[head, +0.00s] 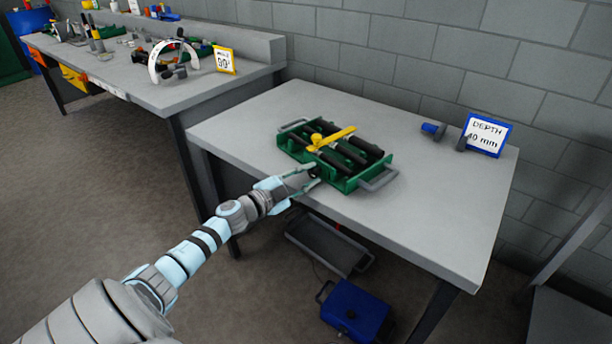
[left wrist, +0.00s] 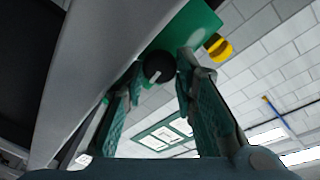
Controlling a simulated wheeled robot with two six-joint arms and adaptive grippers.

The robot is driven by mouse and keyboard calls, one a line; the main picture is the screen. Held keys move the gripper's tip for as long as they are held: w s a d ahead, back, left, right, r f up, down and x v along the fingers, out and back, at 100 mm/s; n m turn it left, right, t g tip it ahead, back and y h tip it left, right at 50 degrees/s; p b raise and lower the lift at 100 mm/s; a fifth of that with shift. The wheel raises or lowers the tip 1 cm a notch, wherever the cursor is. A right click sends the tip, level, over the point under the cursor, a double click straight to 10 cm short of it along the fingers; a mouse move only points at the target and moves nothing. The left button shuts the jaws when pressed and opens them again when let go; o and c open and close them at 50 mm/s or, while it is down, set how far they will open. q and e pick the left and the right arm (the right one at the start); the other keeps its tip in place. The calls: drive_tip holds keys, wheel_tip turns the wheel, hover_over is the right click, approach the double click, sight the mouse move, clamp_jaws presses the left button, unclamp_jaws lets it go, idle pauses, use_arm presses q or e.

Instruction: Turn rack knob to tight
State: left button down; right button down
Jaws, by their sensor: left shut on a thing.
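The green rack (head: 347,184) lies on the grey table, with several black cylinders in it and a yellow lever (head: 335,138) across its top. My left gripper (head: 312,175) is at the rack's near side. In the left wrist view, the black round knob (left wrist: 159,66) with a short pale mark sits between the fingertips, under the green rack body (left wrist: 190,28). The gripper is shut on the knob. The fingers hide the knob's sides, and any tight marking cannot be read. My right gripper is in no view.
A blue-framed "DEPTH 40 mm" sign (head: 487,136) and a blue-and-grey piece (head: 433,131) stand at the table's back right. A grey tray (head: 328,246) and a blue case (head: 354,310) are below. The table's front right is clear. A cluttered workbench (head: 190,92) stands at left.

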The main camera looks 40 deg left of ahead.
use_arm(q)
drive_tip(key=shift+m, duration=0.6)
